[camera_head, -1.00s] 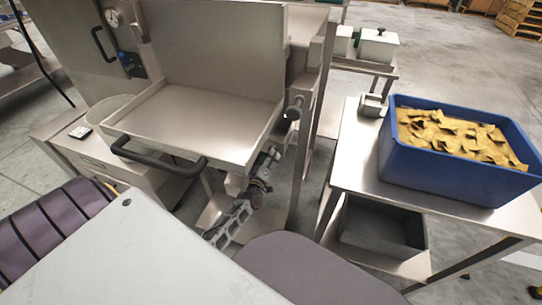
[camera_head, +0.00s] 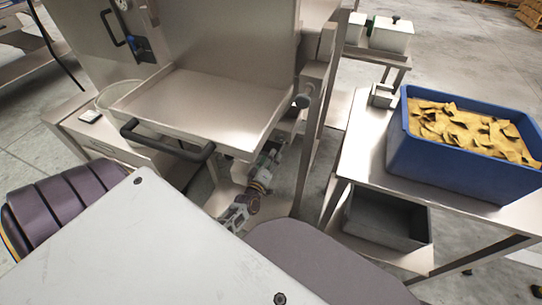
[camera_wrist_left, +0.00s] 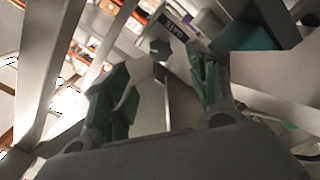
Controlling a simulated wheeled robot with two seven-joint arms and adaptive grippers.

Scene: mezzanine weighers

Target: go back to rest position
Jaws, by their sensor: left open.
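My left gripper (camera_head: 272,153) is low beside the steel machine, below the right front corner of its tray. In the left wrist view its two green-padded fingers (camera_wrist_left: 163,75) stand well apart with nothing between them. The gripper is small and partly shadowed in the head view. My right gripper is not in view.
The steel tray (camera_head: 205,100) with a black handle (camera_head: 165,145) juts out above my left gripper. Right of it, past a steel post, a table (camera_head: 365,150) carries a blue tub (camera_head: 455,170) of yellow chips. A grey bin (camera_head: 385,222) sits on its lower shelf.

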